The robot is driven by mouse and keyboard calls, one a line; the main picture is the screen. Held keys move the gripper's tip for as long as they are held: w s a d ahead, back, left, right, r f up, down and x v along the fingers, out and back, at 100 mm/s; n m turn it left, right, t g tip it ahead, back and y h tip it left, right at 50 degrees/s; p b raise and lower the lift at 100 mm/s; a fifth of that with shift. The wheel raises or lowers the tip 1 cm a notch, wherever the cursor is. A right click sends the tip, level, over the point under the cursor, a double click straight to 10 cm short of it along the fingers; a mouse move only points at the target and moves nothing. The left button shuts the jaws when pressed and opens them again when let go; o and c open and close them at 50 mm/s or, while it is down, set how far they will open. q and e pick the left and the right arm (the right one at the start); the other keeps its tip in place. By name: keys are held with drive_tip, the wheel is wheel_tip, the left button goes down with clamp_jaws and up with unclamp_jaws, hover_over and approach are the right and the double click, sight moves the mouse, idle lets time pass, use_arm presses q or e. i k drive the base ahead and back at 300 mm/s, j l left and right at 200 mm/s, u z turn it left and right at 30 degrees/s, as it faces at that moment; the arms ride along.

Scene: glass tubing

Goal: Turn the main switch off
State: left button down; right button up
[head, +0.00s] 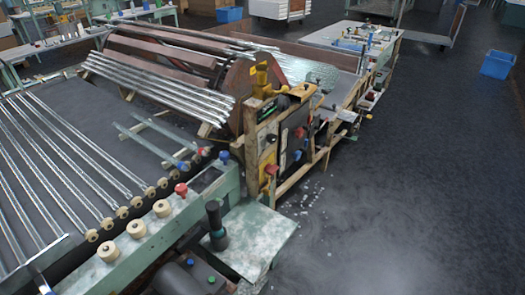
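A wooden-framed control panel (253,150) stands at the near end of the glass-tubing machine, in the middle of the head view. A red knob (271,169) sits low on its front face. A black box (290,128) beside it carries more small red and blue controls. The frame does not show clearly which control is the main switch, nor its on or off position. Neither of my grippers is in view.
A green bench (85,275) with glass tubes on rollers fills the left. A dark upright handle (215,228) and a pale green plate (258,232) stand before the panel. The dark floor (410,190) at right is largely open, with a blue crate (497,64) far back.

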sight(270, 169)
drive_tip(key=i+l+u, duration=0.1)
drive_tip(key=u, duration=0.65)
drive_tip(key=i+l+u, duration=0.1)
drive_tip(key=l+u, duration=0.25)
drive_tip(key=l, duration=0.35)
drive_tip(key=l+u, duration=0.35)
drive_tip(key=l, duration=0.35)
drive_tip(key=l+u, duration=0.35)
drive_tip(key=l, duration=0.4)
